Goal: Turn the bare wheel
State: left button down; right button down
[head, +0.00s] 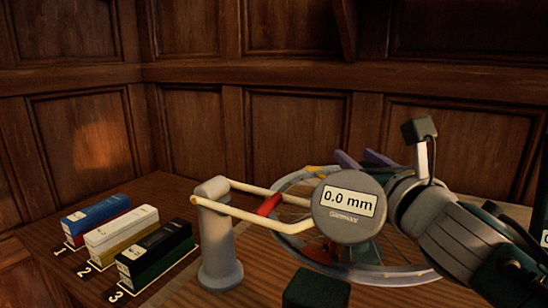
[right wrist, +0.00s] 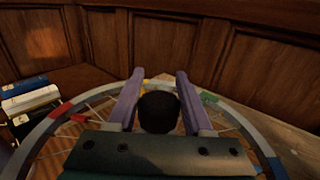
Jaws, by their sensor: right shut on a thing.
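The bare spoked wheel lies flat, its grey rim (head: 290,183) carrying coloured marks; the rim also shows in the right wrist view (right wrist: 40,132). My right gripper (head: 357,157) reaches over the wheel from the right, partly hidden behind the dial gauge. In the right wrist view, its two purple fingers (right wrist: 160,82) stand on either side of a round black piece (right wrist: 159,112) near the wheel's middle and are shut on it. Where they touch it is hard to see. My left gripper is not in view.
A round gauge (head: 349,222) reading 0.0 mm sits in front of the wheel, joined by cream arms to a grey post (head: 219,250). Blue (head: 96,215), white (head: 121,232) and dark green (head: 155,252) boxes lie at left, beside numbers 1 to 3. Wood panelling (head: 190,130) closes the back.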

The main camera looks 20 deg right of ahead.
jog(key=shift+c, duration=1.5)
grip_release()
notch_tip(320, 180, up, 20)
jog(key=p, duration=0.9)
jog(key=shift+f, duration=0.1)
